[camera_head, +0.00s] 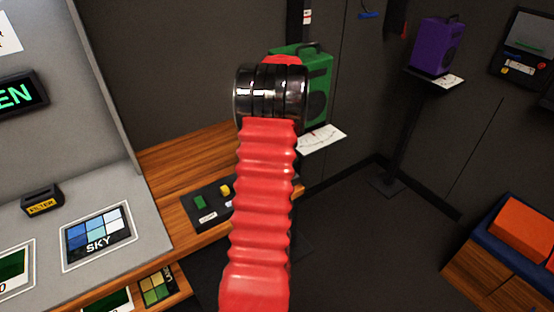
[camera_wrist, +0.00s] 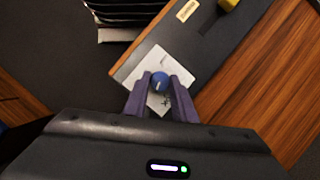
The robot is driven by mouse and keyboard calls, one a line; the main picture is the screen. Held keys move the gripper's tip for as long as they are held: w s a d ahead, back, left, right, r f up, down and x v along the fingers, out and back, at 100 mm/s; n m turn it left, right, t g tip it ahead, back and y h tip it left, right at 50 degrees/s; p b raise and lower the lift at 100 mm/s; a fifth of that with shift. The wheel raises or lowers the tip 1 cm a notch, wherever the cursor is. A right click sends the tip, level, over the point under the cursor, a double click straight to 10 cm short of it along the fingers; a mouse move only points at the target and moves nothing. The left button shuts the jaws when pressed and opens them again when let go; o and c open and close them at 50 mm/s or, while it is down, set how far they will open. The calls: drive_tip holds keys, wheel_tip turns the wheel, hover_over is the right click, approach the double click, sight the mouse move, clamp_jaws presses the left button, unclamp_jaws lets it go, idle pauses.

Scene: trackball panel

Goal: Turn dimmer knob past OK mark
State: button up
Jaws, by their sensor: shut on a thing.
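In the wrist view my gripper (camera_wrist: 160,98) is shut on a small round blue knob (camera_wrist: 160,80), with one purple finger on each side of it. The knob has a light pointer line on its top. It stands on a white marked plate (camera_wrist: 158,62) on a dark panel (camera_wrist: 205,35). The fingers hide part of the plate, and I cannot read an OK mark. In the head view the dark panel (camera_head: 206,216) lies on the wooden bench, and my red arm hides its right part with the knob and my gripper.
A yellow control (camera_head: 225,190) and a green control (camera_head: 200,202) sit on the same panel. A grey console with a SKY card (camera_head: 98,238) stands at left. A green device (camera_head: 318,85) is behind my arm, and a purple one (camera_head: 438,45) stands farther right. Floor between is clear.

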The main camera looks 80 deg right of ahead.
drive_tip(key=o, duration=1)
drive_tip(key=shift+o, duration=0.2)
wheel_tip(320, 180, up, 10)
idle(0.8)
